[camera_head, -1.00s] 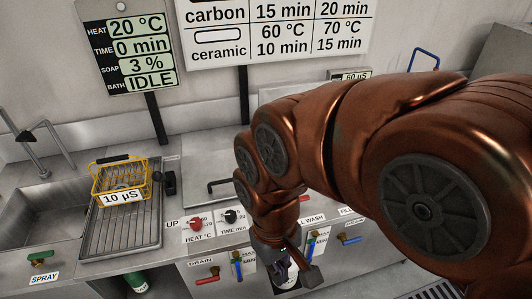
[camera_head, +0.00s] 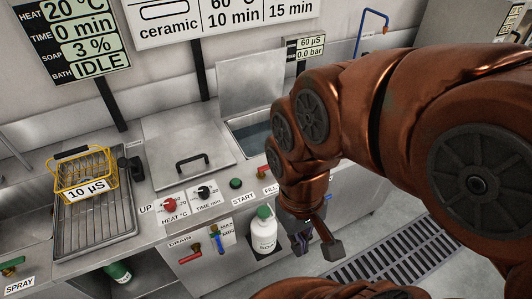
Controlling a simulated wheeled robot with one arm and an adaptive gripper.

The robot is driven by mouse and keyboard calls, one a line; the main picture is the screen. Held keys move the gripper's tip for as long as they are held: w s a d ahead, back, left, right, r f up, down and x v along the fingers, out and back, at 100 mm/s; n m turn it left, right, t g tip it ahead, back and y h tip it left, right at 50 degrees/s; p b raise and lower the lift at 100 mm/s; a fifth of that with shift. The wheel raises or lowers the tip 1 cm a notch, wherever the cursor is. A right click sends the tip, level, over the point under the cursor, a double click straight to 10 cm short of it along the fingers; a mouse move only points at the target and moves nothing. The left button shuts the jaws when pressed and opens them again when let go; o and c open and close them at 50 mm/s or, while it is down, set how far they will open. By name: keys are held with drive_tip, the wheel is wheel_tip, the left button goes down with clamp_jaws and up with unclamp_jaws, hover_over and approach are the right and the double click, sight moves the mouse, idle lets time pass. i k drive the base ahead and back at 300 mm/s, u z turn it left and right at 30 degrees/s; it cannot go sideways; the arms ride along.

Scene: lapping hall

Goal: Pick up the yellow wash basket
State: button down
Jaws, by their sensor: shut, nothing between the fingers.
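The yellow wash basket (camera_head: 72,172) is a wire basket with a dark handle and a "10 µS" tag on its front. It sits upright on the ribbed metal drain tray (camera_head: 100,222), beside the sink at the left. My gripper (camera_head: 316,250) hangs pointing down in front of the counter, far to the right of the basket and apart from it. It looks shut and empty, though its fingers are small in this view. The basket's contents are hard to make out.
A lidded bath (camera_head: 190,145) with a black handle stands right of the tray. An open water bath (camera_head: 253,138) lies behind my arm. Knobs and valves line the front. A white soap bottle (camera_head: 264,232) stands below. A floor grate (camera_head: 400,255) runs at right.

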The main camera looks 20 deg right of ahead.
sight(93, 188)
drive_tip(key=u, duration=0.75)
drive_tip(key=k, duration=0.1)
drive_tip(key=z, duration=1.25)
drive_tip(key=i, duration=0.35)
drive_tip(key=u, duration=1.7)
drive_tip(key=k, duration=0.35)
drive_tip(key=u, duration=1.55)
drive_tip(key=i, duration=1.35)
drive_tip(key=z, duration=0.4)
